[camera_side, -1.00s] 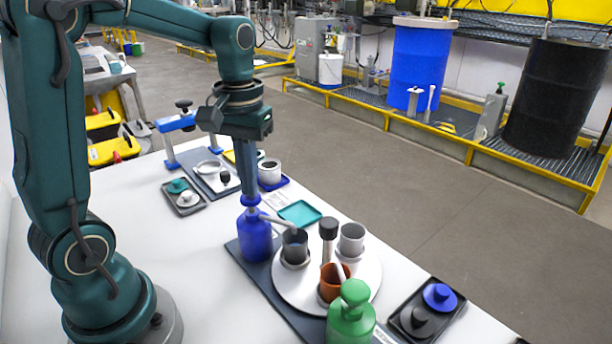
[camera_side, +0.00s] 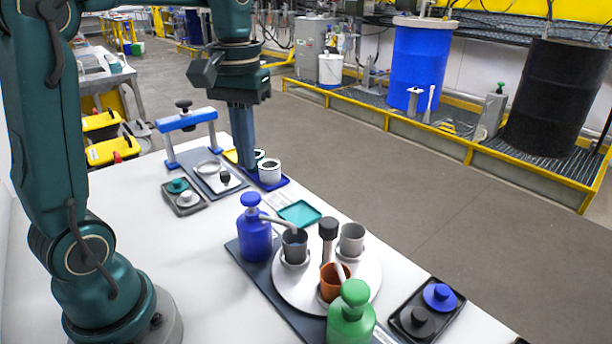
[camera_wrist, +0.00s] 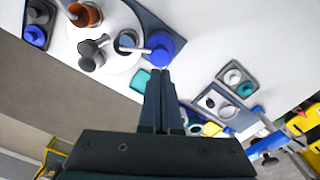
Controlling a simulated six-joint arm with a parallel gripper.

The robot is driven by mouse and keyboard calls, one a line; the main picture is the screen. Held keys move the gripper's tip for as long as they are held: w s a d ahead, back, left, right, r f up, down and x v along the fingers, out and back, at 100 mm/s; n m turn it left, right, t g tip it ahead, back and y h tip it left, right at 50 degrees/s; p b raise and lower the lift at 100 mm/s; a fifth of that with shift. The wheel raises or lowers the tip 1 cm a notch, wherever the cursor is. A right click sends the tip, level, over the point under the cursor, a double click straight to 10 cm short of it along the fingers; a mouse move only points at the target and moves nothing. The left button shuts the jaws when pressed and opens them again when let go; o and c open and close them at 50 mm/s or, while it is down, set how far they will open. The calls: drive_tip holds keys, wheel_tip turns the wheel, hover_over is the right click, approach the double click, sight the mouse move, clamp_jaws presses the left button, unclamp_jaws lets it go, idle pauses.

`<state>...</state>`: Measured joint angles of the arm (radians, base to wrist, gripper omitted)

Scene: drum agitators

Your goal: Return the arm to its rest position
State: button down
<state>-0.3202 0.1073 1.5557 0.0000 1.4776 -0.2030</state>
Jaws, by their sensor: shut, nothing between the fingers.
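My gripper (camera_side: 244,166) is shut and empty, pointing down above the far part of the white table. In the wrist view its closed fingers (camera_wrist: 158,76) reach toward the blue pump bottle (camera_wrist: 161,47). In the side view that blue pump bottle (camera_side: 255,232) stands upright at the left of the round turntable (camera_side: 285,292), apart from the fingers. Its spout reaches over a dark grey cup (camera_side: 294,246). The fingertips hide part of the small things behind them.
On the turntable stand an orange cup (camera_side: 333,284) and a light grey cup (camera_side: 352,238). A green pump bottle (camera_side: 351,314) stands in front. A blue press frame (camera_side: 186,123), a teal tray (camera_side: 300,213) and a lid tray (camera_side: 425,310) are nearby. The table's near left is bare.

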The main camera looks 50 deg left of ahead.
drive_tip(key=shift+r, duration=0.4)
drive_tip(key=shift+d+r, duration=0.25)
drive_tip(key=s+d+f+m+t, duration=0.4)
drive_tip(key=s+d+m+t, duration=0.1)
drive_tip(key=s+d+m, duration=0.1)
drive_tip(key=shift+s+d+f+t, duration=0.3)
drive_tip(key=shift+s+d, duration=0.35)
drive_tip(key=shift+s, duration=0.6)
